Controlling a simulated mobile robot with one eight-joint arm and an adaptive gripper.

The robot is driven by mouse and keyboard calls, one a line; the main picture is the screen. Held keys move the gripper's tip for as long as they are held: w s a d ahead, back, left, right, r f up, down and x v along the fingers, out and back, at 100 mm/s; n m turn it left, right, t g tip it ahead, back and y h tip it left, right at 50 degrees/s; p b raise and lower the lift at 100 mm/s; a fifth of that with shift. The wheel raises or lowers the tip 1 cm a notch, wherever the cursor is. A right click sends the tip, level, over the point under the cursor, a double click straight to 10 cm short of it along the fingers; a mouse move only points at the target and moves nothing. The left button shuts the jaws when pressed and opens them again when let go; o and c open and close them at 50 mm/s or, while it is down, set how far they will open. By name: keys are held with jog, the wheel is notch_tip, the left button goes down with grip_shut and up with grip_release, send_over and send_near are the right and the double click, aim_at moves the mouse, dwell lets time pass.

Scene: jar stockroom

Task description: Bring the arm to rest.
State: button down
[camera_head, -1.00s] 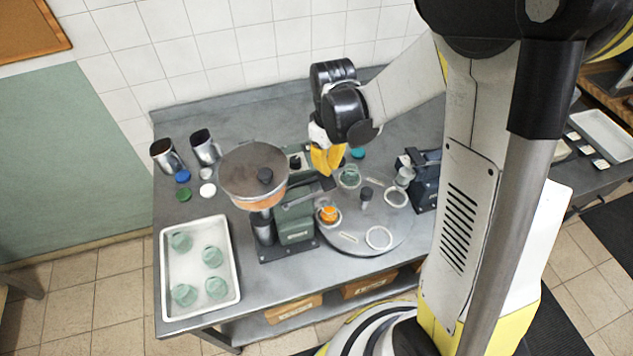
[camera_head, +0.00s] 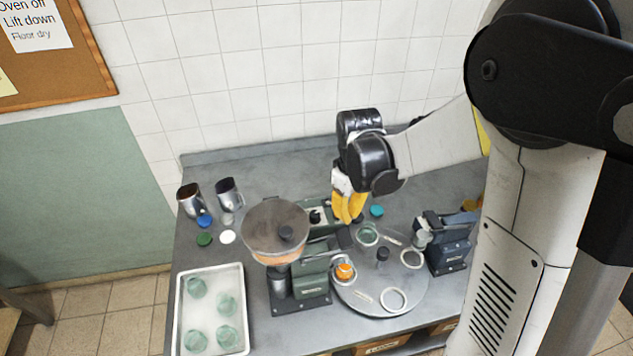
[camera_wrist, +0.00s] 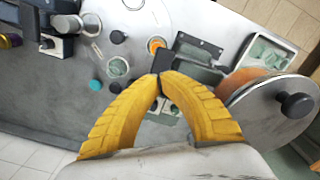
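My gripper (camera_head: 349,220) hangs above the back part of the grey table, beside the green machine (camera_head: 311,285). In the wrist view its two yellow fingers (camera_wrist: 160,80) curve together and their tips meet, with nothing seen held between them. The dark lever of the machine (camera_wrist: 145,83) shows just beyond the tips; I cannot tell how far below them it lies. The round turntable (camera_head: 385,306) carries rings, a jar with orange contents (camera_head: 344,271) and a green glass jar (camera_head: 367,234).
A hopper with a round lid (camera_head: 272,222) stands left of my gripper. A white tray (camera_head: 240,343) holds several green jars. Two metal cups (camera_head: 229,192) and coloured lids (camera_head: 204,239) stand at the back left. A dark blue device (camera_head: 450,250) stands right. The tiled wall (camera_head: 280,80) is behind.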

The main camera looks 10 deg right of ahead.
jog(key=shift+s+f+b, duration=0.2)
jog(key=shift+b, duration=0.75)
jog(key=s+f+m+t+b, duration=0.6)
jog(key=s+f+b, duration=0.3)
jog(key=b, duration=1.4)
jog(key=s+t, duration=0.1)
jog(key=s, duration=0.2)
jog(key=shift+s+a+f, duration=0.2)
jog(key=shift+a+f, duration=0.05)
